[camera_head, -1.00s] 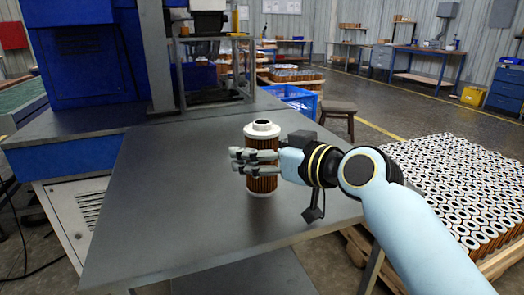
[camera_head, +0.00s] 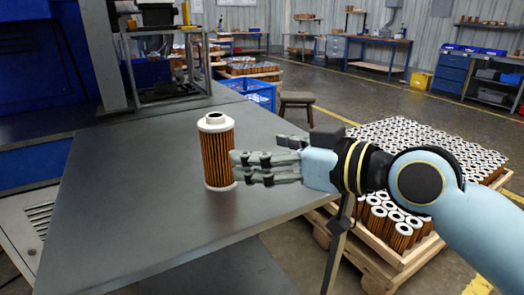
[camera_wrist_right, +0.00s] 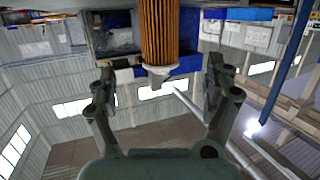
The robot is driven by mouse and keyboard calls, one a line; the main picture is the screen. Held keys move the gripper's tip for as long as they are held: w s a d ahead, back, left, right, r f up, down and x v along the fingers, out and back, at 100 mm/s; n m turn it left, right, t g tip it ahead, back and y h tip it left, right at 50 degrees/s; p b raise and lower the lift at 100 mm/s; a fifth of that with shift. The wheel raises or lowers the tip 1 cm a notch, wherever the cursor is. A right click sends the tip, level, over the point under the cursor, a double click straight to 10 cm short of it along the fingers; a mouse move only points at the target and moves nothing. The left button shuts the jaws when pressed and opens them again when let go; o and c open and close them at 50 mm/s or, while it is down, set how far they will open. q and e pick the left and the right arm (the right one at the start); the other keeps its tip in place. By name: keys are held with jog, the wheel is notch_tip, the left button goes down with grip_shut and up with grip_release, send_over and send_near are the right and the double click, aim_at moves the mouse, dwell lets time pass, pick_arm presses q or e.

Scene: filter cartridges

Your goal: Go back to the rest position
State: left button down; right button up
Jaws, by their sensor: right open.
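A filter cartridge (camera_head: 217,155) with an orange-brown pleated body and white end caps stands upright on the grey metal table. My right gripper (camera_head: 243,168) is open, just right of the cartridge, its fingers pointing left at it. In the right wrist view the cartridge (camera_wrist_right: 159,35) appears upside down, ahead of the spread fingers (camera_wrist_right: 160,84) and in line with the space between them. I see nothing held between them. My left gripper is not in view.
The grey table (camera_head: 130,190) is otherwise clear. A blue machine (camera_head: 45,60) stands at the back left. A pallet of many cartridges (camera_head: 400,135) is on the floor at right. A blue crate (camera_head: 247,92) and a stool (camera_head: 297,108) stand behind the table.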

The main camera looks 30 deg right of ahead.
jog(key=shift+f, duration=0.1)
dwell(0.3)
jog(key=s+d+f+m+g+h, duration=0.2)
jog(key=s+d+f+g+h, duration=0.15)
jog(key=s+f+g, duration=0.55)
jog(key=s+d+f+m+g+h, duration=0.3)
jog(key=s+f, duration=0.5)
jog(key=s, duration=0.6)
jog(key=s+d+f+n, duration=0.1)
jog(key=s+f, duration=0.1)
jog(key=f, duration=1.1)
jog(key=s+d+f, duration=0.1)
jog(key=d+f, duration=0.1)
jog(key=f, duration=1.1)
jog(key=s+f+g, duration=0.2)
jog(key=s+f, duration=1.2)
jog(key=s, duration=0.3)
jog(key=shift+s+d+f, duration=0.15)
jog(key=shift+s+d, duration=0.1)
jog(key=shift+s, duration=0.15)
